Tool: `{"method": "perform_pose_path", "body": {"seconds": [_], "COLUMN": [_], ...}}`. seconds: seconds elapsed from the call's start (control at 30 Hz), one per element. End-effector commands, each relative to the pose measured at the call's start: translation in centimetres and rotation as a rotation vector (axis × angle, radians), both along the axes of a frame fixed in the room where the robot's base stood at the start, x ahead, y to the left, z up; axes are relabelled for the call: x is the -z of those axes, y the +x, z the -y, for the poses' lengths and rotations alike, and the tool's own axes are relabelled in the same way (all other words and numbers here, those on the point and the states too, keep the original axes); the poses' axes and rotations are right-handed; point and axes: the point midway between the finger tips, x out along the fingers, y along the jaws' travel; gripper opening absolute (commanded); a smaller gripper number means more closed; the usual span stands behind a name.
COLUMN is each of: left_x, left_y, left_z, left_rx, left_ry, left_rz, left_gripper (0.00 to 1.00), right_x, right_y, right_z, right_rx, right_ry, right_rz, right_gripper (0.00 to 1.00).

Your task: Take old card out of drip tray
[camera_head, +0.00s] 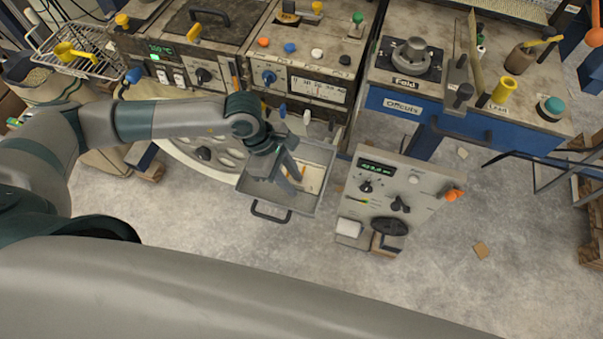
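The drip tray (252,190) is a grey metal drawer with a dark front handle, pulled out below the machine in the middle. A pale cream card (314,179) lies in its right part, with a small orange mark beside it. My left gripper (291,181) reaches down into the tray from above, its fingers at the card's left side. The fingers and the wrist hide part of the tray floor and perhaps part of the card. I cannot tell whether the fingers are apart or touch the card. My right gripper is out of view.
A grey control panel (408,185) with knobs and an orange handle stands just right of the tray. The machine front (310,88) is behind it. A blue bench labelled Offcuts (460,122) is at the right. The concrete floor in front of the tray is clear.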

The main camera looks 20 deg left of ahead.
Motion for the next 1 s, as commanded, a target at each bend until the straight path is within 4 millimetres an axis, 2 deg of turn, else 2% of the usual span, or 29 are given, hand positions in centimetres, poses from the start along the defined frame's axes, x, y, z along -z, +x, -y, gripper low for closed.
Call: {"method": "perform_pose_path", "body": {"seconds": [0.17,0.27,0.77,1.0], "left_x": [0.0,0.0,-0.1,-1.5], "left_y": [0.0,0.0,0.0,0.1], "left_z": [0.0,0.0,0.0,0.0], "left_rx": [0.000,0.000,0.000,0.002], "left_ry": [0.000,0.000,0.000,-0.001], "left_rz": [0.000,0.000,0.001,0.003], "left_gripper": [0.23,0.00,0.00,0.00], "right_x": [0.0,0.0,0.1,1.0], "right_y": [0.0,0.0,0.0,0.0], "right_z": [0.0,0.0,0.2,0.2], "right_rx": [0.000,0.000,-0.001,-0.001], "right_ry": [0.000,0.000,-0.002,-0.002], "right_rz": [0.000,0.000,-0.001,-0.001], "right_gripper": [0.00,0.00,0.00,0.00]}}
